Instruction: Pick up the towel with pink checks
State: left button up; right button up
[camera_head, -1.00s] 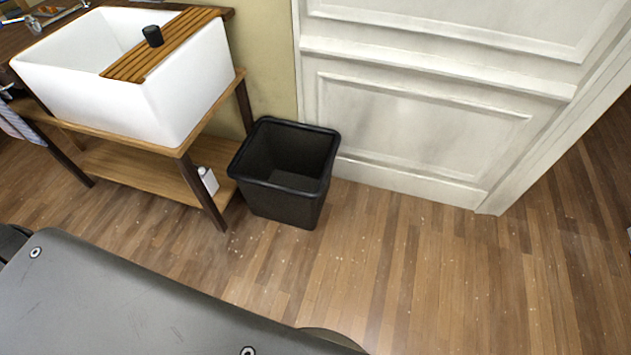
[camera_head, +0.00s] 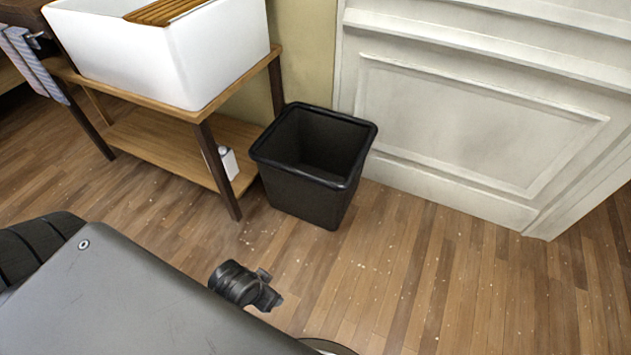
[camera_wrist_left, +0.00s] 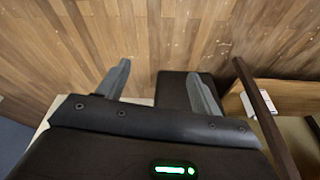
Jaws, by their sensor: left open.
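A cloth towel (camera_head: 28,62) hangs at the left end of the wooden washstand, at the left edge of the head view. It looks pale grey-blue with a fine pattern; I cannot make out pink checks. My left gripper (camera_head: 268,291) shows low in the middle of the head view, over the floor in front of the bin and well to the right of the towel. In the left wrist view its two fingers (camera_wrist_left: 158,72) are apart with nothing held between them. The towel is not seen in that view. My right gripper is not in view.
The washstand (camera_head: 150,170) carries a white basin (camera_head: 165,60), with a white bottle (camera_head: 229,162) on its lower shelf. A black bin (camera_head: 308,195) stands right of it, by a white panelled door (camera_head: 480,120). The wood floor (camera_head: 430,270) in front is clear.

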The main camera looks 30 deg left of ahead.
aim_at(5, 45)
jog(key=u, duration=2.4)
